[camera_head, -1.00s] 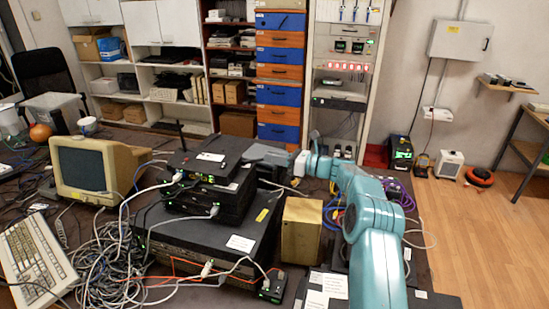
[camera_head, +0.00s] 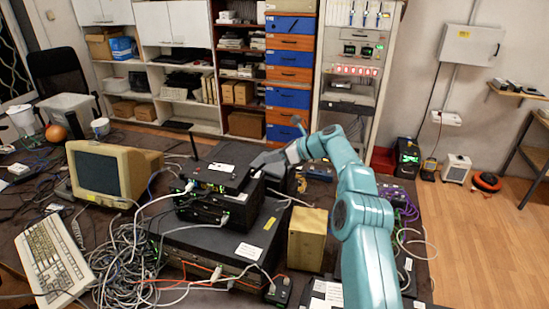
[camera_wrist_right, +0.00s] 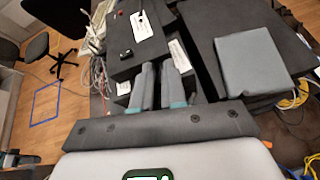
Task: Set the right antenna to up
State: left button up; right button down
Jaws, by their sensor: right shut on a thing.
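The black router (camera_head: 218,173) lies flat on top of a stack of dark boxes on the table. One thin black antenna (camera_head: 193,146) stands upright at its back left corner. My right gripper (camera_head: 258,163) is at the router's right back corner, reaching in from the right. In the right wrist view its two grey fingers (camera_wrist_right: 158,75) are close together beside the dark boxes. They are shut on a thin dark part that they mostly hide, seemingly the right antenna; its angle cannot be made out. My left gripper is in neither view.
A large dark unit (camera_head: 215,245) is under the stack. A tan box (camera_head: 307,240) stands to its right, near my right arm. An old monitor (camera_head: 98,172), a keyboard (camera_head: 52,258) and tangled grey cables (camera_head: 128,265) fill the left side.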

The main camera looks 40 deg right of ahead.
jog(key=c, duration=1.2)
grip_release()
jog(key=shift+a+f, duration=0.1)
jog(key=shift+f, duration=0.05)
jog(key=shift+s+d+r, duration=0.2)
jog(key=shift+s+d, duration=0.1)
jog(key=shift+s, duration=0.05)
jog(key=b+v, duration=0.2)
jog(key=v, duration=1.3)
jog(key=shift+s+r+b, duration=0.15)
jog(key=shift+r+b, duration=0.05)
jog(key=shift+b, duration=0.1)
